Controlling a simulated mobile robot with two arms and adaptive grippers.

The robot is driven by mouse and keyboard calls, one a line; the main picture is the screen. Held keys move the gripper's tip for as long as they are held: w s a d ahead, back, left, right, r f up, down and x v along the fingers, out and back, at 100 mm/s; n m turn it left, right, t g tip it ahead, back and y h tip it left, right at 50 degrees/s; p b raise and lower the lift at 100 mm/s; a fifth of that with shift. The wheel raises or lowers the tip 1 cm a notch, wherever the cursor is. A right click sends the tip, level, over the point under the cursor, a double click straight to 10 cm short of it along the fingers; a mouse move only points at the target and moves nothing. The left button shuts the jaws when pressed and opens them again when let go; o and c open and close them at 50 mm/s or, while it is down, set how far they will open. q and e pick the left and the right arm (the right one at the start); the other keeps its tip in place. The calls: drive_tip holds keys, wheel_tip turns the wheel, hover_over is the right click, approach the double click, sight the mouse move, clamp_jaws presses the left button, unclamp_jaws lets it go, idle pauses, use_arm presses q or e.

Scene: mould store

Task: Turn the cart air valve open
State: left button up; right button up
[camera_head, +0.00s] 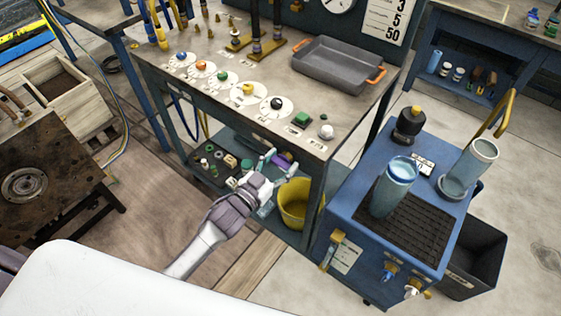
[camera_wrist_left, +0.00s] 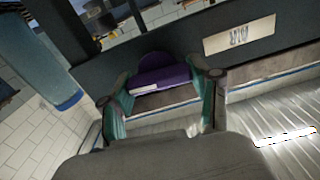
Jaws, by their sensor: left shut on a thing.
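The blue cart (camera_head: 345,205) stands at the right. Its front has a small blue-handled fitting (camera_head: 389,273) and a white-knobbed brass fitting (camera_head: 412,288); I cannot tell which one is the air valve. My left gripper (camera_head: 279,163) is at the bench's front edge, well left of these fittings. It is shut on a purple thing (camera_head: 284,159), which also shows between the fingers in the left wrist view (camera_wrist_left: 160,72). Its far side is hidden, and I cannot tell what it is. My right gripper is not in view.
The bench (camera_head: 215,75) carries coloured knobs and a grey tray (camera_head: 338,70). A yellow bucket (camera_head: 294,207) stands on its lower shelf. The cart top holds two clear cylinders and a black bottle (camera_head: 410,122). A dark bin (camera_head: 476,262) stands beside the cart.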

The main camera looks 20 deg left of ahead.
use_arm(q)
drive_tip(key=m, duration=0.8)
drive_tip(key=shift+s+d+f+m, duration=0.1)
drive_tip(key=shift+d+f+m, duration=0.05)
drive_tip(key=shift+m, duration=0.15)
drive_tip(key=m+b, duration=0.1)
drive_tip(key=m, duration=0.3)
drive_tip(key=shift+f+m, duration=0.1)
drive_tip(key=shift+m, duration=0.2)
drive_tip(key=shift+f+m+b, duration=0.1)
drive_tip(key=shift+m+b, duration=0.3)
drive_tip(key=shift+m, duration=1.5)
drive_tip(key=o, duration=1.2)
drive_tip(key=shift+c, duration=0.2)
